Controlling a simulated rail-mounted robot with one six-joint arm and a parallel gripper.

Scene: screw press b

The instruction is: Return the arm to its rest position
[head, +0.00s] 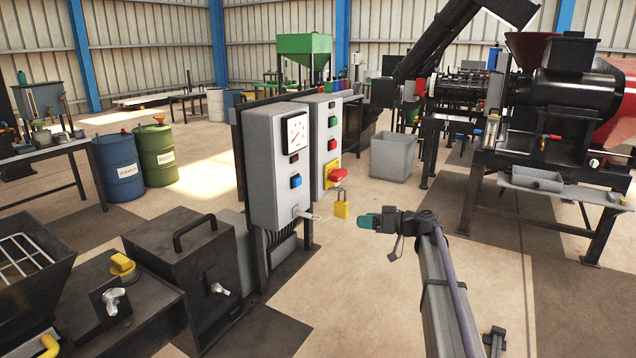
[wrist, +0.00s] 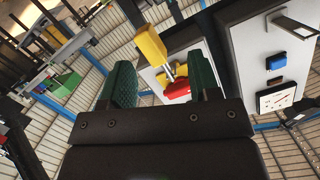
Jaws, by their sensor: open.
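My gripper (head: 364,221) is in the middle of the head view, at the end of my arm, pointing left toward the grey control boxes. In the wrist view its two green-padded fingers (wrist: 165,85) stand apart with nothing held between them. A yellow padlock (head: 342,207) hangs below the red switch handle (head: 338,175) on the right-hand control box (head: 326,112). The padlock also shows in the wrist view (wrist: 151,46), beyond the fingers and apart from them. No rest position is marked in either view.
The left control box (head: 270,165) has a gauge, a blue button and a metal hasp (head: 305,214) sticking out. A dark machine housing (head: 185,265) stands at lower left. A grey bin (head: 392,157) and a large press (head: 565,105) stand behind. Floor right of my arm is mostly clear.

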